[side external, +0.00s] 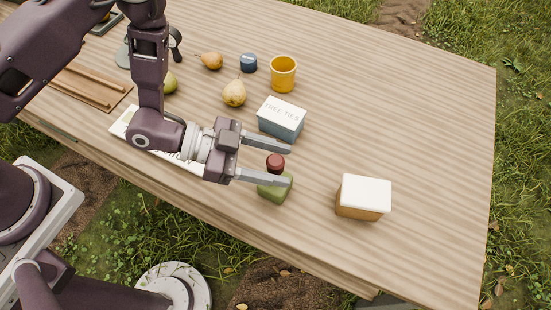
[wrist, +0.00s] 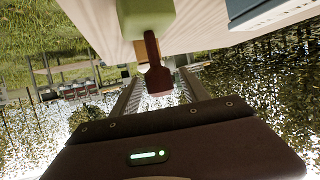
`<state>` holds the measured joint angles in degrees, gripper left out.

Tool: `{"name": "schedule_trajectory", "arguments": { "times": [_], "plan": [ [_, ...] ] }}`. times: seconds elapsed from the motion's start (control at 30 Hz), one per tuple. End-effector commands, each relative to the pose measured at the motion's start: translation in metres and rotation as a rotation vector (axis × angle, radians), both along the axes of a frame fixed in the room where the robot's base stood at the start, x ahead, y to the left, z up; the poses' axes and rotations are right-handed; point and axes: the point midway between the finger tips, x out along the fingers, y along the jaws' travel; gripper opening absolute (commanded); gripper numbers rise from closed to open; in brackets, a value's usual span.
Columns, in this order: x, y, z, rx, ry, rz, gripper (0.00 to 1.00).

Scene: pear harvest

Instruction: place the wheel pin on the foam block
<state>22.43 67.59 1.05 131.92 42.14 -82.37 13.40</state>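A dark red, knob-headed piece, which I take for the wheel pin (side external: 275,161), stands upright on a green block (side external: 273,193) near the table's front edge. In the wrist view the pin (wrist: 157,78) shows a narrow neck and wider head, with the green block (wrist: 146,15) beyond it. A tan block with a white top, apparently the foam block (side external: 363,197), lies to the right with nothing on it. My gripper (side external: 289,165) is open, its fingers apart on either side of the pin's head. I cannot tell whether either finger touches it.
A box marked "TREE TIES" (side external: 282,119) stands close behind my gripper. A wooden rack (side external: 91,86) lies at the left. The table is clear between the green and tan blocks and at right.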

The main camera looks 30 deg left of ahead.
Motion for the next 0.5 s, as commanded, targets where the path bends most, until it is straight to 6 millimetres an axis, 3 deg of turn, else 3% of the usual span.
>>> {"name": "schedule_trajectory", "arguments": {
  "times": [0.17, 0.5],
  "plan": [
    [0.000, 0.000, 0.004, 0.000, -0.001, 0.000, 0.53],
    [-0.023, 0.057, 0.028, 0.001, 0.002, 0.004, 0.53]
  ]
}}
